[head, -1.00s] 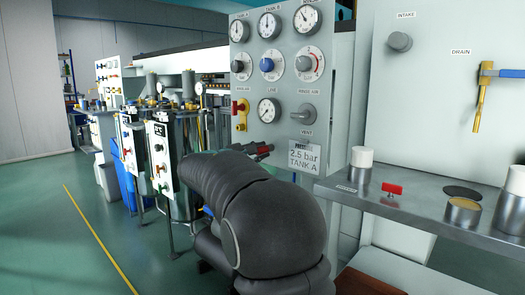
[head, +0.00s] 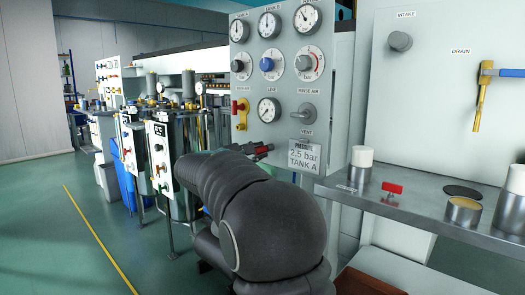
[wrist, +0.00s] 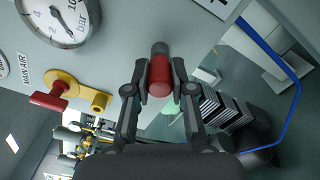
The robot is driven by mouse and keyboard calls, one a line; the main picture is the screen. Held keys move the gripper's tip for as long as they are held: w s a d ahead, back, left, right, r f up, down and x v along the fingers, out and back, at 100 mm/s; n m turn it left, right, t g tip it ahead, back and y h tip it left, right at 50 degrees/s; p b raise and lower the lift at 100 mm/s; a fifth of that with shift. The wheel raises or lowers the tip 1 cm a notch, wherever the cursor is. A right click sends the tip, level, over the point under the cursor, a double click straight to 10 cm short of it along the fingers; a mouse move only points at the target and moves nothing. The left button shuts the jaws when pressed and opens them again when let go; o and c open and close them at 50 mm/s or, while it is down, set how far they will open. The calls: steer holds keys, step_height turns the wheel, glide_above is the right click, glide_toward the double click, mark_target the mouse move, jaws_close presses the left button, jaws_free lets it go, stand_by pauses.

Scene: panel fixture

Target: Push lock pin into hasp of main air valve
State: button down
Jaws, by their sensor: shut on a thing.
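My gripper (wrist: 160,88) is shut on a red cylinder with a grey end, seemingly the lock pin (wrist: 160,76). The grey end points away from the wrist, towards the panel. In the head view the red part (head: 263,148) shows beyond my arm, in front of the panel's lower edge. The main air valve has a red handle (wrist: 48,100) and a yellow body and hasp (wrist: 85,92), left of my gripper in the wrist view. In the head view the valve (head: 241,113) is on the panel, above and left of the pin. The pin is apart from the hasp.
The panel (head: 247,75) carries several gauges and knobs. A PRESET sign (head: 305,157) hangs at its lower right. A steel shelf (head: 430,205) at right holds a red block (head: 392,188) and several cans. Tanks and machines stand behind at left.

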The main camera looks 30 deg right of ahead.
steer(key=shift+b+v, duration=0.35)
steer(key=shift+v, duration=1.1)
stand_by(0.5)
steer(key=v, duration=0.5)
steer(key=shift+b, duration=0.3)
stand_by(0.5)
